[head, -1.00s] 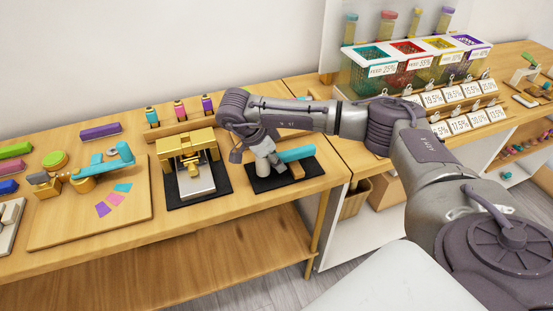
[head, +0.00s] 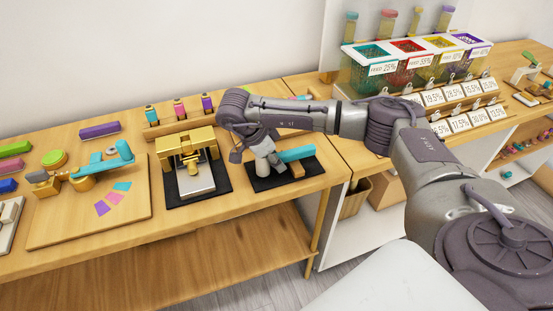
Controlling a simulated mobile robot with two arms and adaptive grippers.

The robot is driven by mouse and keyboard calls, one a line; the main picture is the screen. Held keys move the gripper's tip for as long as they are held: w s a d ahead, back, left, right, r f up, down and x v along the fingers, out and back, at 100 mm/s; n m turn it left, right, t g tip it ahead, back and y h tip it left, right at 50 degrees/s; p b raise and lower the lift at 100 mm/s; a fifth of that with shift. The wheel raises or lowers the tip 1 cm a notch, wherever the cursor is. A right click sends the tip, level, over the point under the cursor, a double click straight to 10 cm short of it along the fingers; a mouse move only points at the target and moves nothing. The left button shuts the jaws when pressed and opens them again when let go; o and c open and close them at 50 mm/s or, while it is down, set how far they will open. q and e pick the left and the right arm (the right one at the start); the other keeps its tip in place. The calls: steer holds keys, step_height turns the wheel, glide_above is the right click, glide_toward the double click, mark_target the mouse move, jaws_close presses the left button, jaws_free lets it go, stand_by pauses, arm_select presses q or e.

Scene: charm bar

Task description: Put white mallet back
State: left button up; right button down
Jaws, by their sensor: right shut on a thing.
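My right gripper (head: 262,154) is low over the black mat (head: 262,187) at the right end of the wooden table. It is shut, and its fingers are small and partly covered by my wrist. A pale cylindrical piece (head: 263,170), seemingly part of the white mallet, is right at the fingers. A teal bar (head: 297,154) and a short tan wooden piece (head: 297,170) lie just to the right over the mat. I cannot tell how these pieces join. My left gripper is not in view.
A gold press (head: 188,148) stands on another black mat to the left. Further left is a wooden board (head: 115,225) with a teal-levered tool (head: 117,163) and coloured swatches. Small bottles (head: 180,109) stand behind.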

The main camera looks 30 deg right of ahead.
steer(key=shift+f, duration=0.2)
stand_by(0.6)
steer(key=c, duration=0.9)
jaws_free()
steer(key=v, duration=1.2)
steer(key=shift+a, duration=0.1)
